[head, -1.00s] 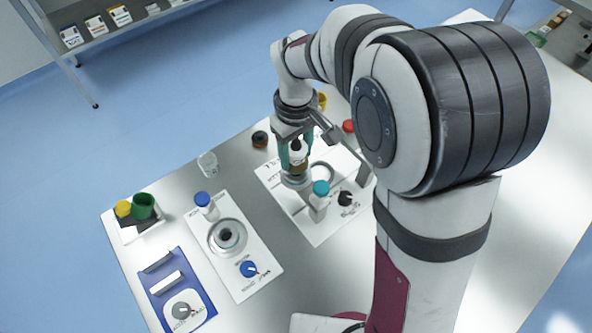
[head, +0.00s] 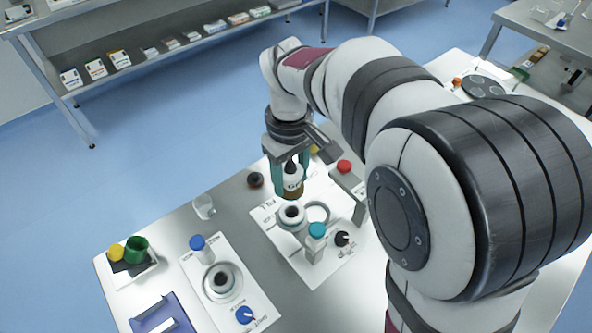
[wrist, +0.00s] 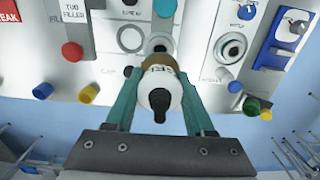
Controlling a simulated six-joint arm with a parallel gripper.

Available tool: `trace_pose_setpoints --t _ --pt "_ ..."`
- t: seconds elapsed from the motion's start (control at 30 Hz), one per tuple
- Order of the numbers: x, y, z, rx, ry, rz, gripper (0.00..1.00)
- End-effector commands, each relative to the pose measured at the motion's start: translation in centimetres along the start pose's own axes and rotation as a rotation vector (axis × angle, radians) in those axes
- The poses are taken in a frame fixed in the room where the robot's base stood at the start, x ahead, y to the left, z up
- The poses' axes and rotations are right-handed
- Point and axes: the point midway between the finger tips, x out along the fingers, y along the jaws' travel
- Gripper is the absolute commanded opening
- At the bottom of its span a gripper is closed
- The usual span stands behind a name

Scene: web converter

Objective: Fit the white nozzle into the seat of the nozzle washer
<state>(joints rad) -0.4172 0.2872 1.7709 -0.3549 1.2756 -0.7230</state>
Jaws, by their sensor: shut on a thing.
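A second white panel (head: 253,290) to the left has another round seat (head: 221,279) and a blue-capped post (head: 198,243). I cannot tell which panel is the nozzle washer.
A red button (head: 344,166) tops a grey post to the right. Bare table lies between the panels.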

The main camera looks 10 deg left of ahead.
Motion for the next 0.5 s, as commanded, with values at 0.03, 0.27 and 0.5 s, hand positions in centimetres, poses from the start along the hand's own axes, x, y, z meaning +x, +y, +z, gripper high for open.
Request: trace_pose_setpoints --t 0.03,0.27,0.5 --pt "0.0 0.0 0.0 0.000 0.000 0.000 0.00" --pt "0.4 -1.1 -0.3 -0.030 -0.002 0.000 0.00" --pt "3.4 -9.9 -1.4 -0.267 -0.005 0.000 0.00"
